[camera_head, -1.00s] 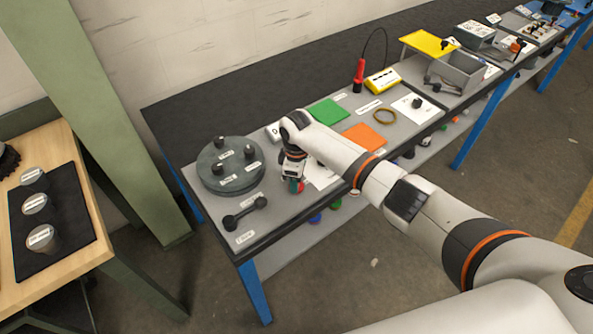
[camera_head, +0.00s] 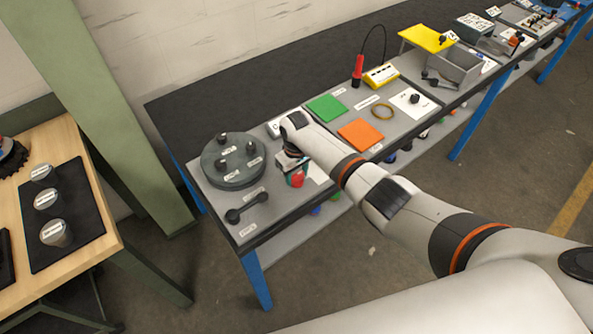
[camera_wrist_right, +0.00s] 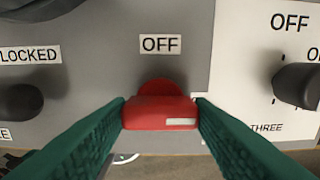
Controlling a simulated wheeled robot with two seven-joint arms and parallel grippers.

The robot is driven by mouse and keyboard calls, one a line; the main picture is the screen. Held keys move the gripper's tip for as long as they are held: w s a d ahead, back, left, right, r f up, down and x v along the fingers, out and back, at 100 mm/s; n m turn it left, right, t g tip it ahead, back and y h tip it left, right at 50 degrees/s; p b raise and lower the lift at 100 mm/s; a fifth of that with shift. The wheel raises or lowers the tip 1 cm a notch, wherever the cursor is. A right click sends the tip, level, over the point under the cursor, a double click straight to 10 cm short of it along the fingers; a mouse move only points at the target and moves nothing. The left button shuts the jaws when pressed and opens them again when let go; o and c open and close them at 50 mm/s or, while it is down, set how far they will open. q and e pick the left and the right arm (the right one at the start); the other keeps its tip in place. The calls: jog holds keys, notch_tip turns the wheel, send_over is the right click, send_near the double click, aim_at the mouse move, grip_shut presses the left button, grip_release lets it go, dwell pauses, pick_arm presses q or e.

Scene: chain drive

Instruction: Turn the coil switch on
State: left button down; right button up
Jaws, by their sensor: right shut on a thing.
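A red switch handle (camera_wrist_right: 160,112) sits on the grey panel under an OFF label (camera_wrist_right: 160,44). It lies crosswise, with a white mark on its right part. My right gripper (camera_wrist_right: 161,118) has its green fingers on both ends of the handle and is shut on it. In the head view my right gripper (camera_head: 296,180) is at the near edge of the grey bench panel, right of the round dark drum, and mostly covers the switch. No coil label is legible. My left gripper is not in view.
A black knob (camera_wrist_right: 298,84) with OFF and THREE labels is close on the right. A black lever knob (camera_wrist_right: 18,102) by a LOCKED label is on the left. The round drum (camera_head: 232,180) with black knobs and a black lever (camera_head: 247,208) stand left of my gripper.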

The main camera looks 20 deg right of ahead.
aim_at(297, 174)
dwell(0.5)
jog(key=o, duration=1)
notch_tip(297, 174, up, 12)
jog(key=b, duration=0.2)
